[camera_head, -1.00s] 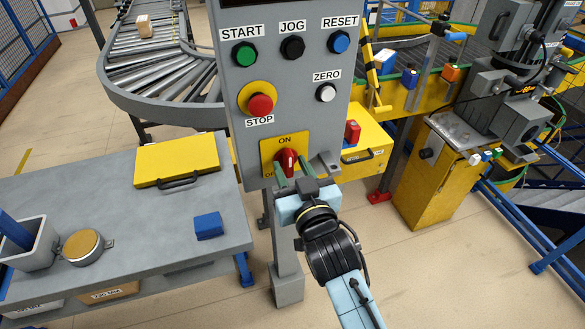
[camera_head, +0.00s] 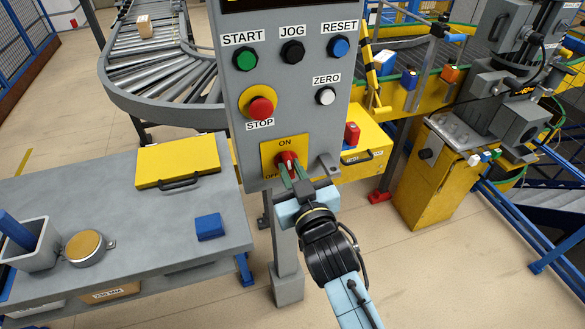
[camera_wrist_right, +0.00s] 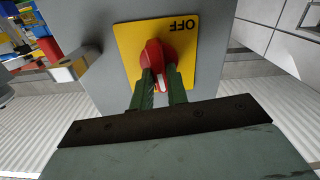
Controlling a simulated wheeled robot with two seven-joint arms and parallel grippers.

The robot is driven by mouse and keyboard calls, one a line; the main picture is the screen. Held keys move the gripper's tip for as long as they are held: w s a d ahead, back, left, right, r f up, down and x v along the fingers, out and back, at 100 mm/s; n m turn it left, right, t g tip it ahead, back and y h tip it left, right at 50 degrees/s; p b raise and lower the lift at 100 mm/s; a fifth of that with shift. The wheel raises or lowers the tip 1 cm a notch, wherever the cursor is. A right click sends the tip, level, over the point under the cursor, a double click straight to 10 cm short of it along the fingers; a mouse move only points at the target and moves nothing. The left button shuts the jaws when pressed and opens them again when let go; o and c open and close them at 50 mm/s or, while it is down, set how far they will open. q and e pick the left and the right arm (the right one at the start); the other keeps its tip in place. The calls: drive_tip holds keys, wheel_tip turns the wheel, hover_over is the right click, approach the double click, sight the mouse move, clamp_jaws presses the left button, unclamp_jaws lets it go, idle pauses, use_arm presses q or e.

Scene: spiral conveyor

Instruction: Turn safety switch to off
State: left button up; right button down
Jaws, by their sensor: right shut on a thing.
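The red safety switch knob (camera_head: 286,157) sits on a yellow plate (camera_head: 270,149) low on the grey control panel. The plate reads ON at the top and OFF at lower left, partly hidden. My right gripper (camera_head: 291,170) reaches up from below, its green fingers shut on the knob. In the right wrist view the red knob (camera_wrist_right: 154,52) with a white mark is between the fingertips (camera_wrist_right: 160,78). The yellow plate (camera_wrist_right: 187,55) shows OFF upside down at upper right there. My left gripper is not in view.
The control panel (camera_head: 297,110) also carries a red STOP button (camera_head: 261,107) and other buttons above the switch. A grey table (camera_head: 130,225) with a yellow lid (camera_head: 178,158) and a blue block (camera_head: 209,226) stands at left. A yellow box (camera_head: 368,145) is behind the panel's right edge.

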drive_tip(key=n+p, duration=0.2)
drive_tip(key=n, duration=0.2)
drive_tip(key=shift+a, duration=0.1)
drive_tip(key=n+p, duration=0.1)
drive_tip(key=n, duration=0.4)
drive_tip(key=shift+a, duration=0.1)
drive_tip(key=n, duration=0.3)
drive_tip(key=shift+f+n, duration=0.15)
drive_tip(key=shift+n, duration=0.15)
drive_tip(key=shift+f+n+p, duration=0.15)
drive_tip(key=shift+n+p, duration=0.2)
drive_tip(key=shift+n, duration=1.55)
drive_tip(key=c, duration=1.4)
unclamp_jaws()
drive_tip(key=shift+s, duration=0.15)
